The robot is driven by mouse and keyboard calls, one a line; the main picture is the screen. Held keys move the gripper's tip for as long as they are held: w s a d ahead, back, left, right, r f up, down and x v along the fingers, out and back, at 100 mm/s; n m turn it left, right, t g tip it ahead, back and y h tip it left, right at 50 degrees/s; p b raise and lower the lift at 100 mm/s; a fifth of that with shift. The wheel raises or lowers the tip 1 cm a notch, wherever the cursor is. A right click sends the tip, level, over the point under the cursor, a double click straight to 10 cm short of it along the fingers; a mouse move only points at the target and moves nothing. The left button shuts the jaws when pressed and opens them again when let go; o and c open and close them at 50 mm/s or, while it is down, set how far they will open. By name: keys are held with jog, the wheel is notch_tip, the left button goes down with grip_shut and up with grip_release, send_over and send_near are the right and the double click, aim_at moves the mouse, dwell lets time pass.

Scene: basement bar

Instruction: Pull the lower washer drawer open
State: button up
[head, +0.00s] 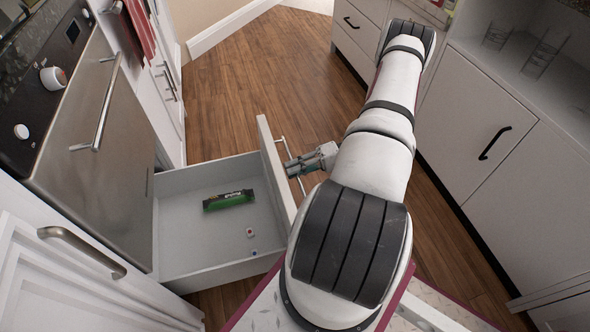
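A white drawer (185,262) stands well out from the left row of units, low down beside a steel-fronted appliance. A green packet (228,200) and a few tiny items lie inside it. The drawer's front panel (270,160) faces right and carries a thin metal bar handle (282,149) on its outer side. My gripper (293,166) is at the middle of this handle, with its fingers pointing left toward the panel. The fingers overlap the bar, and I cannot tell whether they are closed around it. My arm hides the near end of the drawer front.
The steel appliance door (105,165) with a bar handle and knobs is at left, above the drawer. A white cupboard door (60,265) is at near left. White cabinets (480,140) line the right side. Clear wooden floor (250,80) lies beyond the drawer.

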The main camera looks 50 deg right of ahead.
dwell(0.3)
jog(key=v, duration=1.2)
dwell(0.3)
